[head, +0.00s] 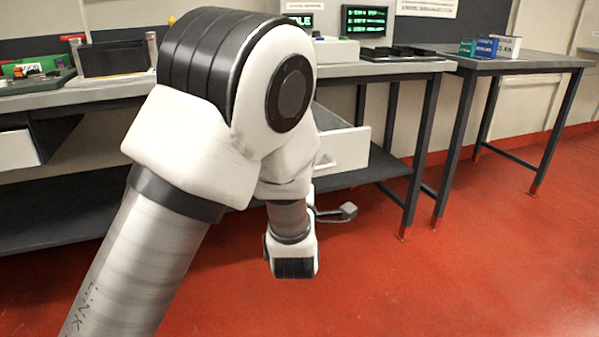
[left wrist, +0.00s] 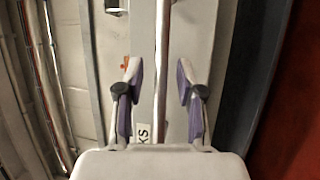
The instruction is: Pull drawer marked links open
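A drawer with a white front (head: 345,150) stands out from under the bench in the head view; my left arm covers its left part. In the left wrist view a pale panel (left wrist: 180,128) carries a label (left wrist: 143,133) of which only "KS" can be read. My left gripper (left wrist: 158,68) is open, its two purple-padded fingers apart on either side of a long narrow bar or edge (left wrist: 162,60) on that panel. I cannot tell whether the fingers touch it. In the head view the fingers are not clearly visible behind my arm. My right gripper is not in view.
Another white drawer front (head: 15,149) is at the far left under the bench (head: 395,69). A lower dark shelf (head: 60,215) runs beneath. A second table (head: 530,62) with small boxes (head: 505,46) stands at right. The red floor (head: 460,260) in front is clear.

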